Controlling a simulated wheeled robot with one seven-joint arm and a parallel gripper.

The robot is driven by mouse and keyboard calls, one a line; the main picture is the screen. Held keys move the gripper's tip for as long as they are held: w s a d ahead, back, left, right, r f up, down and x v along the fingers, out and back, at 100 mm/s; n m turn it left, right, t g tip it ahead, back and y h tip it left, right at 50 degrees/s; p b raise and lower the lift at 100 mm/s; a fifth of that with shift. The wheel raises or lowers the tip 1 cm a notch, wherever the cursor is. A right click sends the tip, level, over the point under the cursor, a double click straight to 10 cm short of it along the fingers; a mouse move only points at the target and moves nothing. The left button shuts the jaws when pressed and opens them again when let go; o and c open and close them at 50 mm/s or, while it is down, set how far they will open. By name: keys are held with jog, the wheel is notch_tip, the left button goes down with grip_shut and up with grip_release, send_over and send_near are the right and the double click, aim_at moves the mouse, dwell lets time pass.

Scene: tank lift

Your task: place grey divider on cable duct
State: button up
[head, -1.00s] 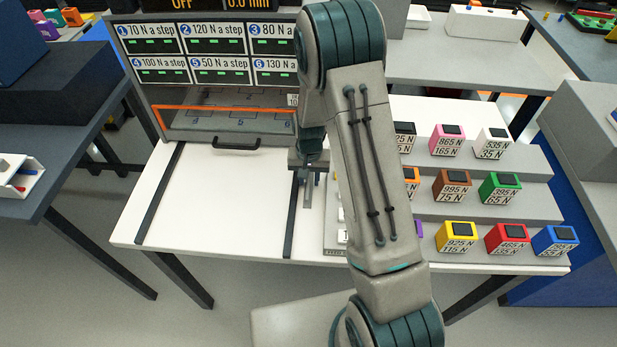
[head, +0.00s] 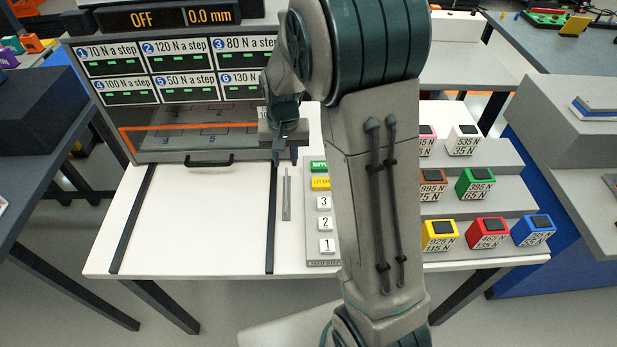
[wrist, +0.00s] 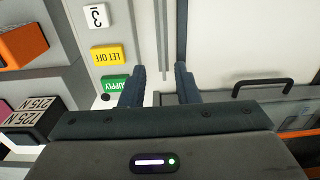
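A narrow grey strip (head: 286,193) lies on the white tabletop, between a dark rail and the button panel. It also shows in the wrist view (wrist: 164,40), beyond my fingertips. I cannot tell whether this strip is the grey divider, the cable duct, or one resting on the other. My gripper (head: 285,157) is near the far end of the strip, by the cabinet front. In the wrist view my gripper (wrist: 160,82) has its two dark fingers apart, with nothing visible held between them.
Dark rails (head: 132,220) and (head: 272,220) run along the table. The button panel (head: 323,263) stands to the right of the strip. A cabinet with a dark handle (head: 209,160) is behind. Coloured weight blocks sit on steps at right. The left tabletop is clear.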

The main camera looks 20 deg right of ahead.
jog(key=s+d+r+n+t, duration=0.1)
jog(key=s+r, duration=0.5)
jog(key=s, duration=0.4)
jog(key=s+d+r+n+t, duration=0.1)
jog(key=s+r+n, duration=0.1)
jog(key=s+r, duration=0.4)
jog(key=s, duration=0.4)
jog(key=shift+s+d+r+t, duration=0.15)
jog(key=shift+s+r+t, duration=0.1)
jog(key=shift+t, duration=0.15)
jog(key=shift+o, duration=0.5)
jog(key=shift+s, duration=0.4)
